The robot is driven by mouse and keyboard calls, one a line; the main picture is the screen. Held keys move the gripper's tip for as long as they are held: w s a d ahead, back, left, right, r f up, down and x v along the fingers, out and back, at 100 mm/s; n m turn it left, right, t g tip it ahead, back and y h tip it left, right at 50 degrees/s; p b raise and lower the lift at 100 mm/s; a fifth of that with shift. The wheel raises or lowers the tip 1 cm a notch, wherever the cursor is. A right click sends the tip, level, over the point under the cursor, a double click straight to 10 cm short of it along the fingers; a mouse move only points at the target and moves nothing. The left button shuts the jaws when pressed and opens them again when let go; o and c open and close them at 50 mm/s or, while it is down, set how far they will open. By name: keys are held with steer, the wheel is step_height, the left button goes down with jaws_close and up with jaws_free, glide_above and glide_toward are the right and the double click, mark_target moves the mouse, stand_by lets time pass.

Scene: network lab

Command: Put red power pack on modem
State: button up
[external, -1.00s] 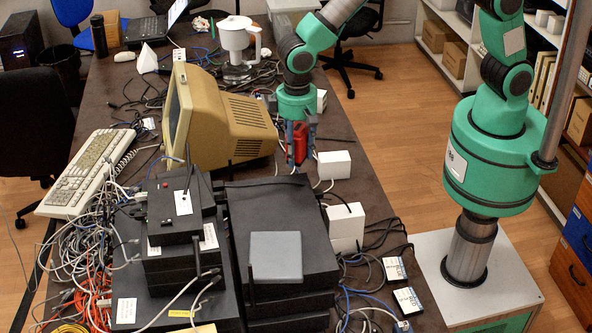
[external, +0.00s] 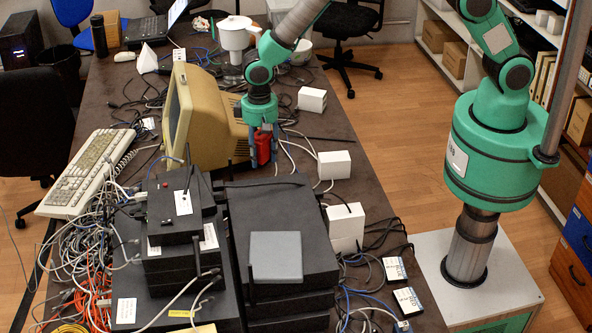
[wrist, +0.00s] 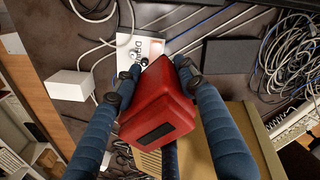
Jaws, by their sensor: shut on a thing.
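The red power pack (external: 263,148) is held between the fingers of my gripper (external: 262,162), beside the front right of the beige monitor. In the wrist view, the red power pack (wrist: 160,100) with a dark panel fills the space between the blue fingers of my gripper (wrist: 157,73). Black boxes with antennas (external: 290,205) are stacked in front of the gripper, in the lower middle of the external view. I cannot tell which box is the modem. A flat black box (wrist: 230,54) shows beyond the fingertips in the wrist view.
The beige monitor (external: 208,130) stands close to my gripper's left. White boxes (external: 334,165) line the table's right side. Cables tangle around a keyboard (external: 88,170) and the left black stack (external: 172,262). A grey square plate (external: 275,256) lies on the right stack.

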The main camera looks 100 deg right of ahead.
step_height(320, 180, down, 9)
steer(key=shift+w, duration=0.1)
stand_by(0.4)
steer(key=w, duration=0.5)
steer(key=w+f, duration=0.1)
steer(key=w, duration=0.4)
steer(key=w+d, duration=0.1)
steer(key=w, duration=0.5)
steer(key=shift+f, duration=0.15)
steer(key=shift+f, duration=0.1)
steer(key=shift+f+b, duration=0.35)
steer(key=shift+f, duration=1.35)
steer(key=shift+f, duration=0.15)
steer(key=o, duration=1.5)
steer(key=shift+s, duration=0.1)
